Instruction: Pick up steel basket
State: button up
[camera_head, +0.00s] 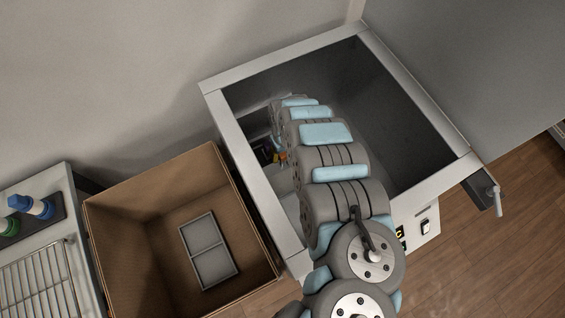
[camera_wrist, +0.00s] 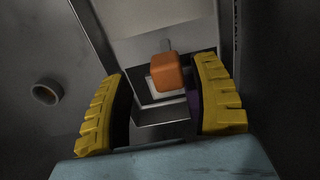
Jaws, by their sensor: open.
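My gripper (camera_wrist: 162,66) is open inside a deep grey metal tank (camera_head: 405,120), and my arm covers much of the opening. In the wrist view its two yellow ribbed fingers stand on either side of an orange block (camera_wrist: 166,72). The block looks like a grip, with grey metal (camera_wrist: 160,113) under it that may be the steel basket. Its full outline is hidden. No contact between the fingers and the block is visible. In the head view, a small orange patch (camera_head: 283,157) shows beside my arm.
The tank's pale rim (camera_head: 290,50) and walls surround my arm closely. A cardboard box (camera_head: 130,280) left of the tank holds a grey divided tray (camera_head: 208,250).

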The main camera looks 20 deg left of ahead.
jog(key=f, duration=0.1)
jog(key=f+b, duration=0.1)
jog(key=a+f, duration=0.1)
jog(key=shift+s+f, duration=0.25)
jog(key=shift+s, duration=0.05)
jog(key=shift+w+d+f+b, duration=0.1)
jog(key=shift+d+f+b, duration=0.15)
jog(key=shift+f, duration=0.3)
jog(key=shift+a, duration=0.1)
grip_shut()
